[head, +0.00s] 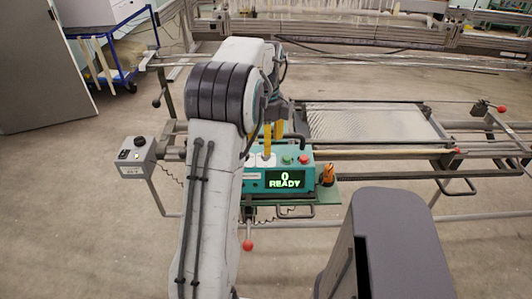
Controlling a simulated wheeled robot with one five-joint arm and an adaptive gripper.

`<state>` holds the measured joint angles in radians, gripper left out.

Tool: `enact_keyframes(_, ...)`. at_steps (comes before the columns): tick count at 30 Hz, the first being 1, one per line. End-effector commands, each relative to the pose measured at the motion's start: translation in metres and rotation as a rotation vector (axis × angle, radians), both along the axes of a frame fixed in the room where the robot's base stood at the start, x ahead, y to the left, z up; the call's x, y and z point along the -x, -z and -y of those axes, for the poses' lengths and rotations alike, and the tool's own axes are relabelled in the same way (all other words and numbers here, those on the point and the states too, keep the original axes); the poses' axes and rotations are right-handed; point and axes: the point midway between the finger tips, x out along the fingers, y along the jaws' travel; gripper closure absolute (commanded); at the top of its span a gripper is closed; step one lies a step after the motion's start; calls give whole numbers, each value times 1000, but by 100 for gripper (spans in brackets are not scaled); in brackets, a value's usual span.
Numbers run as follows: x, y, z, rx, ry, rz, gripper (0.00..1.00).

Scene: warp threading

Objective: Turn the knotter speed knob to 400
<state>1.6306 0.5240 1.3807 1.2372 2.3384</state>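The teal control box (252,185) stands on the machine's frame, and its display (285,180) reads "0 READY" in green. White, green and red buttons sit on its top. My gripper (272,137) points down over the back of this box. Its two yellow fingers look close together, but I cannot tell the gap or whether they touch anything. A small grey box (135,158) on a stand to the left carries a black knob (139,141). I cannot read its label well enough to tell whether this is the knotter speed knob. My arm hides part of the teal box.
An orange tool (327,175) stands at the teal box's right. Long frame rails (370,152) run right, with a flat metallic panel (365,122) behind them. A red-tipped lever (247,244) hangs below. A blue cart (115,55) stands at back left. Floor at left is clear.

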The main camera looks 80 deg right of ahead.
Motion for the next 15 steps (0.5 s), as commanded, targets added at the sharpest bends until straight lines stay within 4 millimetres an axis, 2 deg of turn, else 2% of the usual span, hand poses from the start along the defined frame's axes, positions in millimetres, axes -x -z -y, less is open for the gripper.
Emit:
enact_keyframes(6,0,28,0,-3,-1,0,48)
enact_keyframes(15,0,46,0,0,-2,0,48)
